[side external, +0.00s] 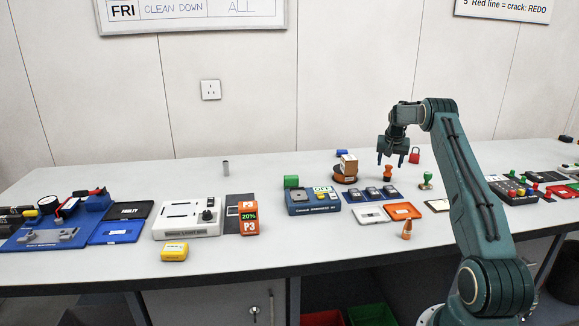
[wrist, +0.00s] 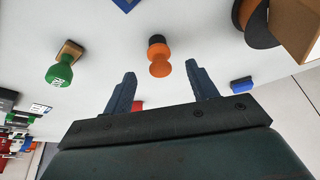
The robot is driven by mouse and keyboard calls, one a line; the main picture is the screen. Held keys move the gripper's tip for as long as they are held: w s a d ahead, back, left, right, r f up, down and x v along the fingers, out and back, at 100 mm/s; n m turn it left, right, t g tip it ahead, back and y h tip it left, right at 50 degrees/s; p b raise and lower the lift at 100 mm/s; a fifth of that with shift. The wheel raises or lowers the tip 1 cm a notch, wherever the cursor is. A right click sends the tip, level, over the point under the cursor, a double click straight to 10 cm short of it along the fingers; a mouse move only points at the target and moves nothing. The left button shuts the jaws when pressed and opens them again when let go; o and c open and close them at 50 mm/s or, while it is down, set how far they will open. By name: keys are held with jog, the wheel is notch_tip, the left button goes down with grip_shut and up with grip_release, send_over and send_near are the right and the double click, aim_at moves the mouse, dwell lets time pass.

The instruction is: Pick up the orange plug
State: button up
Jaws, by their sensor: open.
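An orange plug-like piece (side external: 388,172) with a dark end stands on the table just below my gripper (side external: 390,160). In the wrist view the orange piece (wrist: 159,68) shows its orange body and black end, lying in line with the gap between my fingertips (wrist: 160,72). My gripper is open and empty, fingers pointing down; it looks apart from the piece, though the height gap is hard to judge.
A green stamp (side external: 426,180) stands right of the orange piece, also in the wrist view (wrist: 60,72). A red padlock (side external: 414,155) is behind it. An orange tray (side external: 404,211) lies in front.

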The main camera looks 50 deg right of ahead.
aim_at(389, 166)
jog(key=shift+x, duration=2.55)
jog(key=shift+d, duration=0.1)
jog(key=c, duration=1.1)
